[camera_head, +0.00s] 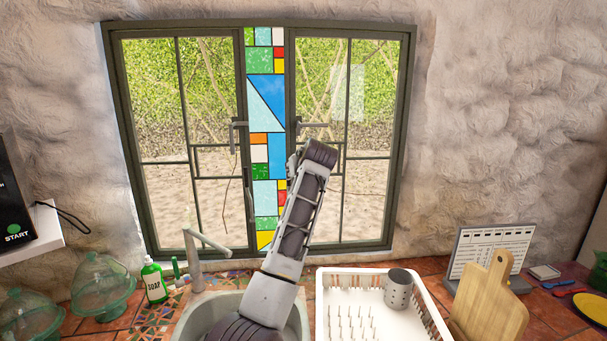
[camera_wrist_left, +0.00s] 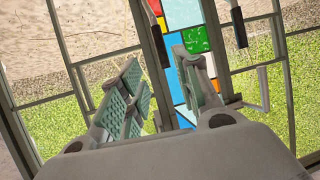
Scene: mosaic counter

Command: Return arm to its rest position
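My left arm (camera_head: 296,225) rises from the bottom middle of the head view and stands in front of the window (camera_head: 391,217). My left gripper (camera_head: 294,164) is mostly hidden behind its wrist there, close to the stained-glass strip (camera_head: 266,97). In the left wrist view the gripper (camera_wrist_left: 158,62) has its two padded fingers apart, with nothing between them. Beyond them are the colored strip (camera_wrist_left: 184,15) and two dark window handles (camera_wrist_left: 237,27). Contact with the window cannot be told. My right gripper is not in view.
Below the arm are a sink (camera_head: 192,325) and faucet (camera_head: 196,262). A green soap bottle (camera_head: 153,283) and glass domes (camera_head: 100,285) stand left. A white dish rack (camera_head: 331,286) with a grey cup (camera_head: 398,290), a cutting board (camera_head: 489,308) and a calendar-like stand (camera_head: 492,249) are right.

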